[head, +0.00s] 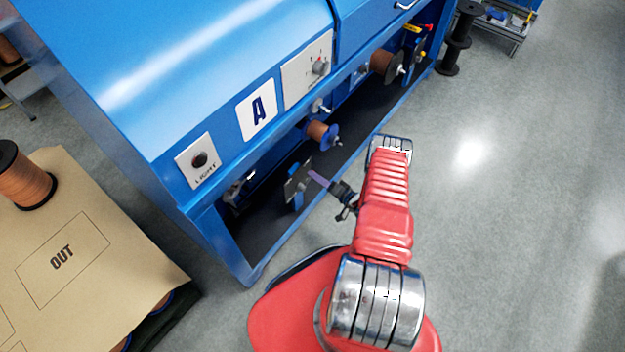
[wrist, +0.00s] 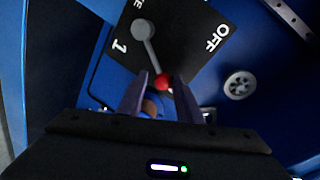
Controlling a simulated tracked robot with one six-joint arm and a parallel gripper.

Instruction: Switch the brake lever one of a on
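The brake lever (wrist: 150,52) has a grey arm with a red knob (wrist: 162,82) and is mounted on a black plate (wrist: 185,30). The plate carries a "1" at left, "OFF" at right and a partly cut-off word at the top. The lever's knob end points down in the wrist view, between the "1" and the "OFF". My gripper (wrist: 162,80) is open, its two fingers on either side of the red knob, with a visible gap. In the head view my gripper (head: 315,176) reaches into the blue machine marked A (head: 258,113), beside the dark plate (head: 298,183); the lever itself is not clear there.
The machine's blue lower frame (head: 285,243) edges the opening. A copper spool (head: 320,131) sits above and right of the plate, and another (head: 386,66) farther along. A cardboard-coloured table top (head: 120,245) marked OUT stands at left. The floor at right is clear.

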